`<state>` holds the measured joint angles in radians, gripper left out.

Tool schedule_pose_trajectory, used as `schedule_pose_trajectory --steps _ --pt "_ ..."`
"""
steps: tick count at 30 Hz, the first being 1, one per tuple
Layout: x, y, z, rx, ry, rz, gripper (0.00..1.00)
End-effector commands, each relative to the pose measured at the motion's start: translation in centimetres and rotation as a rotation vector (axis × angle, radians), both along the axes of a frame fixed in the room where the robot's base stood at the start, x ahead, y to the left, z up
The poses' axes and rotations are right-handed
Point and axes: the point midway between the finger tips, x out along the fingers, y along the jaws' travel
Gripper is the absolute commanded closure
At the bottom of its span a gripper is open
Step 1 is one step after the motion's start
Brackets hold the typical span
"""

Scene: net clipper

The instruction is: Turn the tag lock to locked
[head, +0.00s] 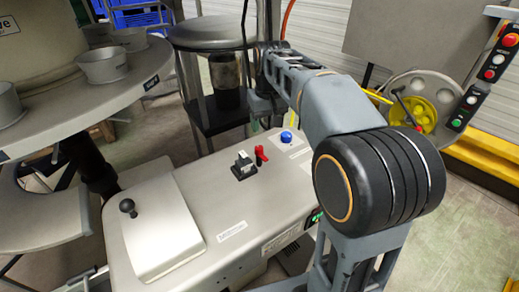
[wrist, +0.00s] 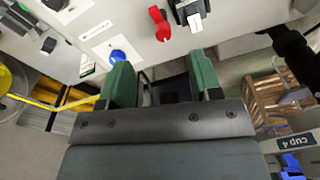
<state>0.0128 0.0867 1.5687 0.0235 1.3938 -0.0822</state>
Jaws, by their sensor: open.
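No part is readably labelled as the tag lock, so I cannot tell for sure which one it is. A red turn handle (head: 261,154) stands on the grey machine top; it also shows in the wrist view (wrist: 160,23), at the top centre. Beside it is a black switch block with a pale lever (head: 243,165), also in the wrist view (wrist: 190,13). A blue button (head: 286,137) sits on a pale plate nearby and shows beside my left finger (wrist: 118,57). My gripper (wrist: 161,82) is open with green fingers and nothing between them. In the head view its fingers are hard to make out.
The grey machine top (head: 215,205) carries a hinged-looking cover with a black knob (head: 127,206). A round table with metal cups (head: 101,65) stands at left. A yellow wheel (head: 414,114) and a push-button panel (head: 483,80) are at right. A round-topped stand (head: 209,32) is behind.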

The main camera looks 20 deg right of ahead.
Motion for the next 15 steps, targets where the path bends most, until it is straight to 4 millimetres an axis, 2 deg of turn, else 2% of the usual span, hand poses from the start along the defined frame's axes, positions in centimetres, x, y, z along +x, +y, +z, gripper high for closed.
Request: schedule_pose_trajectory --steps 1,6,11,15 --pt "1.6 0.0 -0.4 0.002 0.023 0.006 0.42" --pt "4.6 -0.1 -0.5 0.006 0.072 0.021 0.42" --pt "5.8 -0.2 -1.1 0.009 0.094 0.026 0.42" --pt "5.9 -0.2 -2.8 0.01 0.1 0.026 0.42"
